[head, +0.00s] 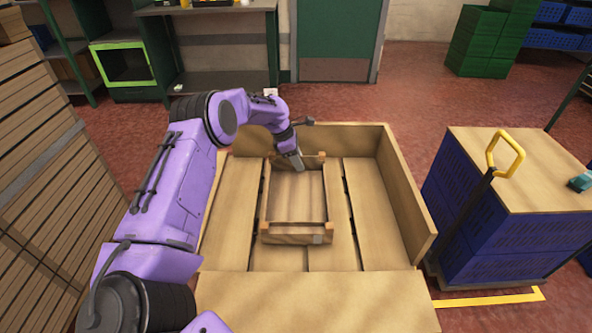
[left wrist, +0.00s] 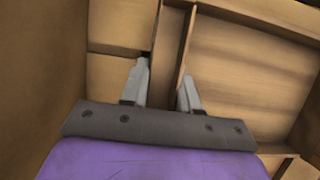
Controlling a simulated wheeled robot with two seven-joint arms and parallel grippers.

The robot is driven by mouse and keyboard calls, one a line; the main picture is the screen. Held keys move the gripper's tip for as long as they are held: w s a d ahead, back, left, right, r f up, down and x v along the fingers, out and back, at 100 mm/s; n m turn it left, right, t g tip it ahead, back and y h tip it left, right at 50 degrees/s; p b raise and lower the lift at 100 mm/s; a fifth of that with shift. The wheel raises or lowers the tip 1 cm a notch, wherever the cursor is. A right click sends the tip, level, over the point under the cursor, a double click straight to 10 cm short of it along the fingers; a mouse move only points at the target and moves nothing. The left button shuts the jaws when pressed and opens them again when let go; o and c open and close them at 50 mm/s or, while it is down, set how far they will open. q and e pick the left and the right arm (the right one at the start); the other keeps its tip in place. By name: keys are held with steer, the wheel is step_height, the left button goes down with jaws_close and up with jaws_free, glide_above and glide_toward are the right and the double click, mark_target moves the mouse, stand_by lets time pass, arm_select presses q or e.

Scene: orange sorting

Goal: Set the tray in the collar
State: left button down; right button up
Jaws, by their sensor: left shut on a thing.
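The tray (head: 296,239) is a small open wooden box with raised end pieces. It is inside the outline of the wooden collar (head: 407,190), over its slatted floor, near the middle. I cannot tell whether it rests on the slats or hangs just above them. My left gripper (head: 299,166) is at the tray's far end, shut on its end wall. In the left wrist view, the fingers (left wrist: 163,88) are on either side of a thin wooden wall of the tray (left wrist: 184,50). The tray looks empty. My right gripper is not in view.
Blue crates (head: 500,240) with a wooden top and a yellow-handled cart (head: 505,155) stand to the right. Stacked wooden boards (head: 40,150) rise at the left. Green shelving (head: 215,60) is at the back. Bare slats (head: 365,200) show on both sides of the tray.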

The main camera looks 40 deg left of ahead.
arm_select(q)
steer(key=f, duration=0.3)
steer(key=shift+a+f, duration=0.35)
steer(key=shift+f, duration=0.05)
steer(key=shift+s, duration=0.1)
steer(key=c, duration=0.8)
jaws_free()
steer(key=shift+b, duration=0.3)
steer(key=shift+c, duration=0.2)
steer(key=p+v, duration=0.2)
steer(key=v, duration=1)
steer(key=shift+r, duration=0.1)
